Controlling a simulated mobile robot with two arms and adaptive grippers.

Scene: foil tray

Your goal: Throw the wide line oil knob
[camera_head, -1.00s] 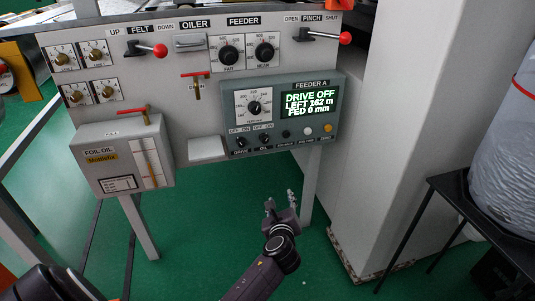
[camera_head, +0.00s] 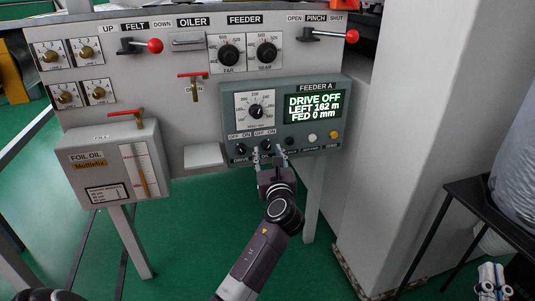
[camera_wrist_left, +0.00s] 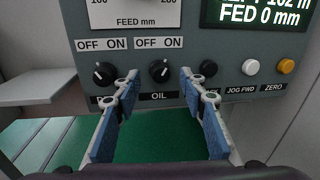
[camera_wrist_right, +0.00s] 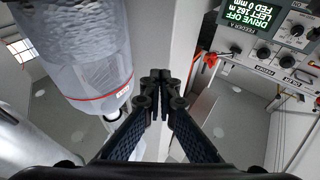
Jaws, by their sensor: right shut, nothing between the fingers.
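The OIL knob (camera_head: 266,144) is a small black rotary knob in the lower row of the grey FEEDER A box. In the left wrist view the knob (camera_wrist_left: 159,71) sits above its OIL label and below an OFF ON plate. My left gripper (camera_head: 269,158) is open just in front of the box. Its blue-padded fingers are spread to either side of the knob in the left wrist view, with no clear contact. My right gripper (camera_wrist_right: 160,76) is shut and empty, away from the panel.
The DRIVE knob (camera_wrist_left: 104,73) is close on the left; a black button (camera_wrist_left: 208,68) is close on the right. White (camera_wrist_left: 251,67) and orange (camera_wrist_left: 287,66) buttons lie farther right. The display (camera_head: 313,106) reads DRIVE OFF. A wrapped roll (camera_wrist_right: 75,50) stands near my right gripper.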

